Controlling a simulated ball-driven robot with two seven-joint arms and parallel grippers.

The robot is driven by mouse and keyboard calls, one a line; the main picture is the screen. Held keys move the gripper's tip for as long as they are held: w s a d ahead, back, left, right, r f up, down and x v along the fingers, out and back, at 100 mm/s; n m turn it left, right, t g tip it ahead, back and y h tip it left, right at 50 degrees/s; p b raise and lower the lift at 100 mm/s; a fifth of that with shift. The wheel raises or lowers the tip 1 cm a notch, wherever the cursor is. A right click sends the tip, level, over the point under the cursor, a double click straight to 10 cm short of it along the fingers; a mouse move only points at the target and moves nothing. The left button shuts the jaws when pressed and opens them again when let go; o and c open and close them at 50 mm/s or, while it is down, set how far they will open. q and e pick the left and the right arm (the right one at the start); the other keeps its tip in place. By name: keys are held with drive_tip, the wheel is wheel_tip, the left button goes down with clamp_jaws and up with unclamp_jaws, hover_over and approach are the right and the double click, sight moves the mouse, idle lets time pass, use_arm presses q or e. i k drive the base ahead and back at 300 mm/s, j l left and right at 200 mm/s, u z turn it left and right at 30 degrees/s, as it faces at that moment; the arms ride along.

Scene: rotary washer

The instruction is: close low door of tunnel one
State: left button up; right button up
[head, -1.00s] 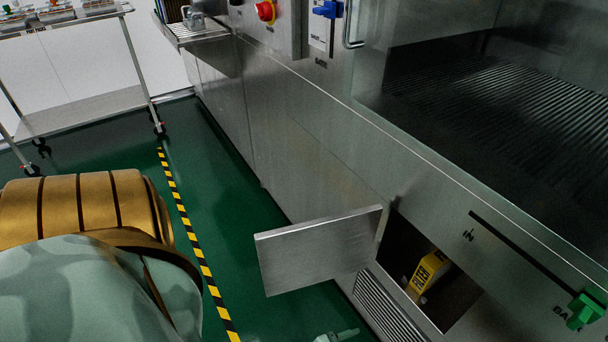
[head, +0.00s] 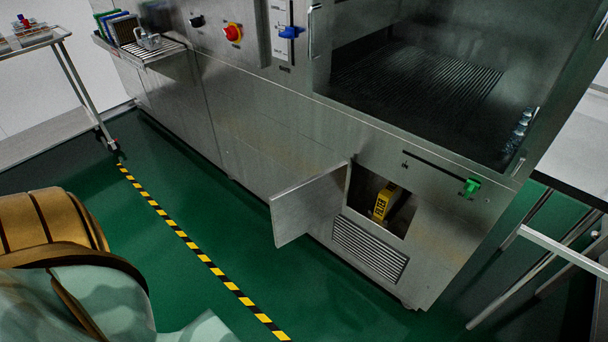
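The low door (head: 308,205) is a flat steel panel on the front of the washer (head: 240,120). It stands open, swung outward to the left of its square opening. Inside the opening a yellow box marked FILTER (head: 385,202) stands in a dark recess. A vent grille (head: 370,248) sits just below the opening. My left arm fills the lower left corner, apart from the door. Neither gripper shows in this view.
A green lever (head: 471,187) sits right of the opening, above it. A wheeled cart (head: 75,85) is at the far left and a steel-framed table (head: 570,250) at the right. Yellow-black tape (head: 200,255) runs along the green floor, which is clear before the door.

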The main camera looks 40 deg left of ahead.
sight(296, 210)
drive_tip(key=j+z, duration=0.15)
drive_tip(key=j, duration=0.35)
drive_tip(key=k+j+z, duration=0.1)
drive_tip(key=j, duration=0.45)
drive_tip(key=j+z, duration=0.15)
drive_tip(key=j, duration=0.35)
drive_tip(key=k+j+z, duration=0.1)
drive_tip(key=j, duration=0.4)
drive_tip(key=k+j+z, duration=0.15)
drive_tip(key=j, duration=0.35)
